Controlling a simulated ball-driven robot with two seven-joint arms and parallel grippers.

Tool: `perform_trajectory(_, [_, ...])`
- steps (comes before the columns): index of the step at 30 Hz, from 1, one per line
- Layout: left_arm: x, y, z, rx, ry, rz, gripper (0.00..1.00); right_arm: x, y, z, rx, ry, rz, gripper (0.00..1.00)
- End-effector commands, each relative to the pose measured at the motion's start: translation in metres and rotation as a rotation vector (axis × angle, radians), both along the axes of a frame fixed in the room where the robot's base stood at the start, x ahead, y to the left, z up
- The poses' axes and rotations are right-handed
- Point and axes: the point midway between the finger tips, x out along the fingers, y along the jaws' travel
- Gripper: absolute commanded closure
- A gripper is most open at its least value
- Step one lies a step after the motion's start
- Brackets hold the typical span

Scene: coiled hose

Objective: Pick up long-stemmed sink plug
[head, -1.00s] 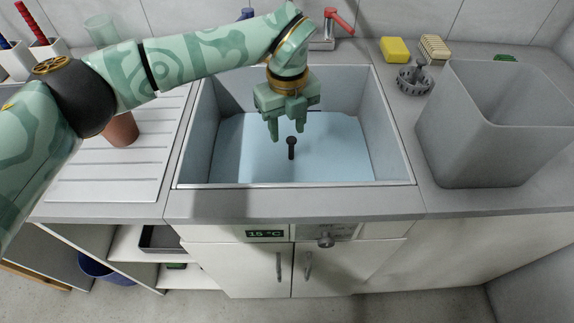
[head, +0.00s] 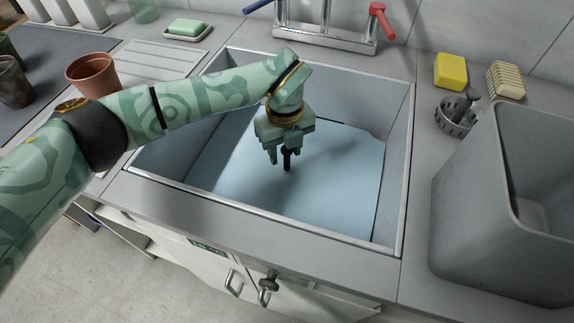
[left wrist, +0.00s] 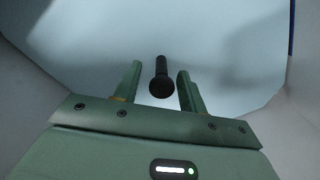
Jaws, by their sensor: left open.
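The sink plug's black stem (head: 287,161) stands upright in the sink (head: 398,160), rising from pale blue water. Its lower end is not clear. My left gripper (head: 282,159) is open above the water, with its fingers pointing down and the top of the stem close to them. In the left wrist view the stem (left wrist: 161,82), with its round knob end, shows in the gap between the open fingers (left wrist: 157,80), apart from both. My right gripper is not in view.
Sink walls surround the gripper. The tap (head: 325,36) with red and blue handles stands behind. A grey bin (head: 470,200), yellow sponge (head: 451,70), brush (head: 506,80) and dark grey strainer (head: 456,117) are on the right. A terracotta pot (head: 92,75) stands on the left.

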Motion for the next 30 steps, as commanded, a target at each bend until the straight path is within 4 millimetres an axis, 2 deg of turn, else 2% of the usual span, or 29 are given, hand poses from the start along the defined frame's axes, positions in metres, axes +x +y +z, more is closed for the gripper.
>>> perform_trajectory(1, [-0.001, -0.001, -0.013, 0.000, 0.007, -0.001, 0.59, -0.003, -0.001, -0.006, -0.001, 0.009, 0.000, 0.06])
perform_trajectory(6, [0.000, -0.003, -0.043, -0.001, 0.008, 0.001, 0.59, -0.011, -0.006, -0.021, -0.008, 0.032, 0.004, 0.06])
perform_trajectory(9, [0.000, -0.003, -0.048, 0.000, 0.004, 0.001, 0.59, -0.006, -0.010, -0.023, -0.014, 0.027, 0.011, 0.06])
perform_trajectory(14, [0.000, -0.003, -0.045, 0.000, 0.000, 0.001, 0.59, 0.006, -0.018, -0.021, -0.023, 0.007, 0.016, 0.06])
perform_trajectory(15, [0.000, -0.003, -0.045, 0.000, 0.000, 0.001, 0.64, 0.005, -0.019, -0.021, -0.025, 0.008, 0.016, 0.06])
perform_trajectory(18, [0.000, -0.003, -0.045, 0.000, 0.000, 0.001, 0.92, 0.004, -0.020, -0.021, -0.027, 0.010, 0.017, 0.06])
perform_trajectory(19, [0.000, -0.003, -0.045, 0.000, 0.000, 0.001, 0.98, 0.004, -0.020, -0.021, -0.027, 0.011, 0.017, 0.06])
perform_trajectory(30, [0.000, -0.003, -0.040, 0.000, -0.001, 0.001, 1.00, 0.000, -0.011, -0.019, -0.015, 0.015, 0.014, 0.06])
